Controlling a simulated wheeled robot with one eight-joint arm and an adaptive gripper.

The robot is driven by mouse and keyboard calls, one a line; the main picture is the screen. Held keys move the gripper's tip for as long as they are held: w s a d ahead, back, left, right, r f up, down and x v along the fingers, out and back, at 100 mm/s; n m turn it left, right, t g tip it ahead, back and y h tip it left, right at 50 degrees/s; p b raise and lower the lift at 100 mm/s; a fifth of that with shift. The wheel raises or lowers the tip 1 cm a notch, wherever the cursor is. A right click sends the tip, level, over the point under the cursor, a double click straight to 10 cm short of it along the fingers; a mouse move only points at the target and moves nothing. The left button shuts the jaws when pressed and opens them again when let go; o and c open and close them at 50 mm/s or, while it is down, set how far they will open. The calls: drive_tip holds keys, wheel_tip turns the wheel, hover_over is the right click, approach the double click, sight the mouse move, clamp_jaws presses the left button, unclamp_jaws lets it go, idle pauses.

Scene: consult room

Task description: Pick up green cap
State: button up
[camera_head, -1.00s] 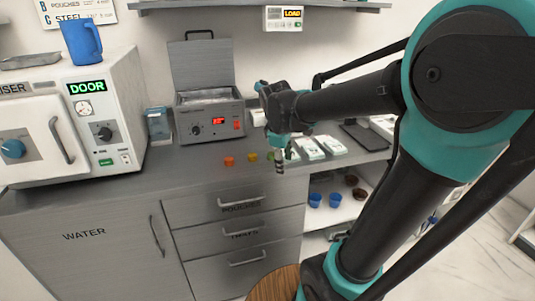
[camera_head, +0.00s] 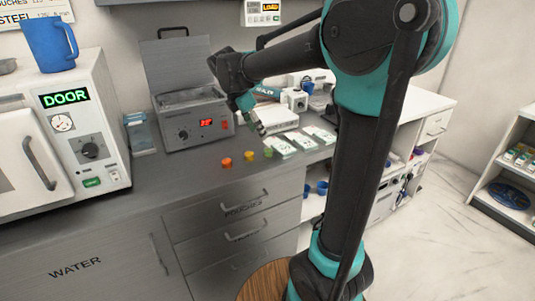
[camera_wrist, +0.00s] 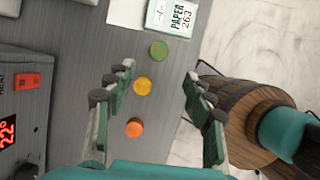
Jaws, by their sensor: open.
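The green cap (camera_head: 268,152) lies on the grey counter at the right end of a short row of caps. It also shows in the wrist view (camera_wrist: 159,50), lying beyond the yellow cap, toward the top of the picture. My gripper (camera_head: 262,131) is above the counter in the head view, near the green cap and apart from it. In the wrist view my gripper (camera_wrist: 158,76) is open and empty, its fingers spread wide to either side of the row.
A yellow cap (camera_wrist: 143,86) and an orange cap (camera_wrist: 134,127) lie beside the green one. White paper packs (camera_head: 279,146) lie to its right. A steel device with a raised lid (camera_head: 191,118) stands behind. A round wooden top (camera_wrist: 254,115) is beyond the counter edge.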

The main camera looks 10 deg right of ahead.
sight(266, 151)
drive_tip(key=x, duration=1)
drive_tip(key=shift+w+a, duration=0.1)
drive_tip(key=shift+a, duration=0.05)
drive_tip(key=c, duration=0.9)
